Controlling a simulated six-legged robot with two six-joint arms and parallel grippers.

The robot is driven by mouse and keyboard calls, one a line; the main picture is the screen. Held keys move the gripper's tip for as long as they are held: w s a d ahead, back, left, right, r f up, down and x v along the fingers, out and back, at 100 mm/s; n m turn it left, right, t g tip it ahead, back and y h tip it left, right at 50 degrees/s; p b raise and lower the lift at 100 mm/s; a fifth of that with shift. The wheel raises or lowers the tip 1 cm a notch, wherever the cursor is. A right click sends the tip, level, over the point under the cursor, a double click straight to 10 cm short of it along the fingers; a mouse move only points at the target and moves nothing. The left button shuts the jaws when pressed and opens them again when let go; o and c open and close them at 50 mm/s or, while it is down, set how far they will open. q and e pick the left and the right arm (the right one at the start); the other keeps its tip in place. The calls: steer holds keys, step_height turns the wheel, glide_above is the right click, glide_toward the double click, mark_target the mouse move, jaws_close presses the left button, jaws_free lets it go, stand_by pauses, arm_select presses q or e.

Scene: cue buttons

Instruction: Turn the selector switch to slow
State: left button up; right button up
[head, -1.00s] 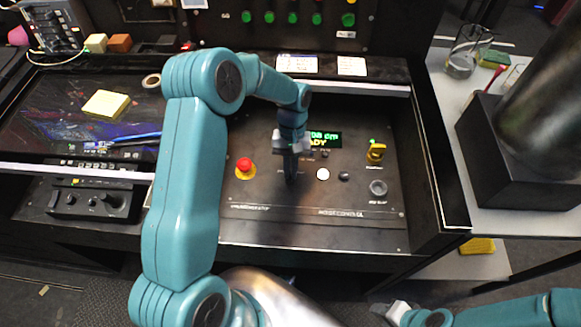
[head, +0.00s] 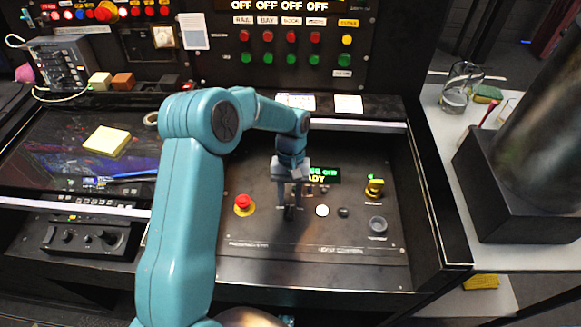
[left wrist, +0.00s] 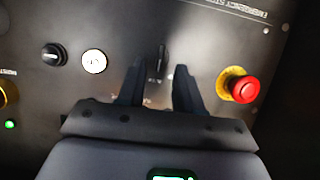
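A dark narrow lever-like knob (left wrist: 161,54), which looks like the selector switch, stands on the black panel (head: 320,262). Its label is too small to read. In the head view its lower part (head: 289,213) shows below my left gripper (head: 288,204). My left gripper is open and points down at the panel. In the left wrist view its two fingers (left wrist: 159,70) stand apart, with the knob between and just beyond the tips. I see no contact, and its exact height above the panel is unclear. My right gripper is out of view.
A red emergency stop button (head: 243,203) on a yellow base is left of the gripper. A white button (head: 322,211), a small black knob (head: 343,212), a yellow switch (head: 374,187) and a grey knob (head: 377,224) are to its right. A lit display (head: 322,175) is behind.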

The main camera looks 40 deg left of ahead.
arm_select(q)
steer(key=v, duration=1.3)
steer(key=shift+r+p, duration=0.25)
steer(key=shift+p, duration=0.05)
steer(key=shift+w, duration=0.1)
